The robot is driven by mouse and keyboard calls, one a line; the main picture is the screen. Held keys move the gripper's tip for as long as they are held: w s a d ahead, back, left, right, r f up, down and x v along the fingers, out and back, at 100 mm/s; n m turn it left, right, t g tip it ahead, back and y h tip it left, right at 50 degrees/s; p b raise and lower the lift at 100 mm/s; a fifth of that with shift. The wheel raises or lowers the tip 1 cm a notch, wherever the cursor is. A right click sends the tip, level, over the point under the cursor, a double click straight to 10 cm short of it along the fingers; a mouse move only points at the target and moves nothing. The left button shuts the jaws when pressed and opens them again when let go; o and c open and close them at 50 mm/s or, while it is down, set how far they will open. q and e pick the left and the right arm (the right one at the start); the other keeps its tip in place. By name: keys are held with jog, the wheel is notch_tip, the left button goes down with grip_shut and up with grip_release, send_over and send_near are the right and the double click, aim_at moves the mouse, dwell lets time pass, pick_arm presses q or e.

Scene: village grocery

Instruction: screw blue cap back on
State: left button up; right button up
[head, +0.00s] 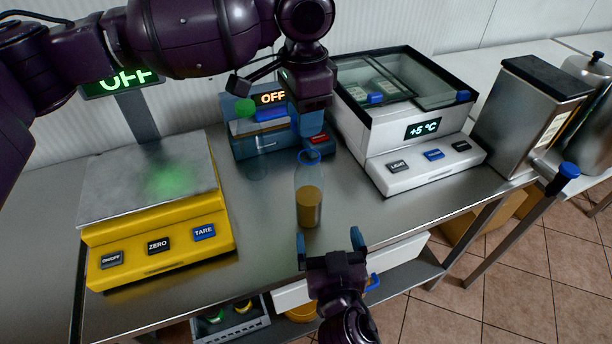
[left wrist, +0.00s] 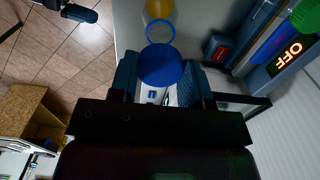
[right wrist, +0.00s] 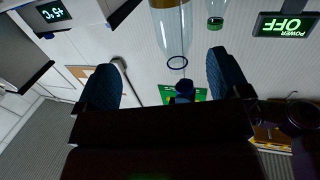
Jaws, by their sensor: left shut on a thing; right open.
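A clear bottle (head: 309,200) with amber liquid stands upright and open on the steel counter. Its bare mouth ring also shows in the left wrist view (left wrist: 160,30). My left gripper (head: 309,128) is above the bottle mouth, pointing down, shut on the blue cap (left wrist: 160,66). A small gap shows between cap and mouth in the left wrist view; the fingers mostly hide the cap in the head view. My right gripper (head: 330,243) is open and empty in front of the bottle. In the right wrist view the bottle (right wrist: 172,25) is ahead, between the finger directions, not gripped.
A clear bottle with a green cap (head: 245,107) stands behind, left of my left gripper. A yellow scale (head: 160,245) is left, a blue device reading OFF (head: 255,143) behind, a white cooler (head: 425,160) right. The counter's front edge runs close to my right gripper.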

aim_at(311, 193)
pick_arm(q)
jog(key=shift+w+d+r+m, duration=0.4)
jog(key=shift+d+r, duration=0.1)
jog(key=shift+r, duration=0.2)
pick_arm(e)
jog(key=shift+w+a+r+t, duration=0.15)
jog(key=shift+w+a+r, duration=0.05)
jog(key=shift+a+r, duration=0.3)
jog(key=shift+w+a+r+t, duration=0.15)
jog(key=shift+a+r, duration=0.25)
jog(key=shift+r, duration=0.15)
pick_arm(q)
jog(key=shift+s, duration=0.1)
pick_arm(e)
jog(key=shift+s, duration=0.1)
jog(key=shift+w+a, duration=0.3)
jog(key=shift+w, duration=1.7)
jog(key=shift+w+a, duration=0.3)
jog(key=shift+w, duration=1.7)
jog(key=shift+w+a, duration=0.3)
jog(key=shift+w, duration=1.7)
jog(key=c, duration=1.4)
pick_arm(q)
jog(key=shift+f, duration=2.5)
pick_arm(e)
jog(key=shift+o, duration=0.2)
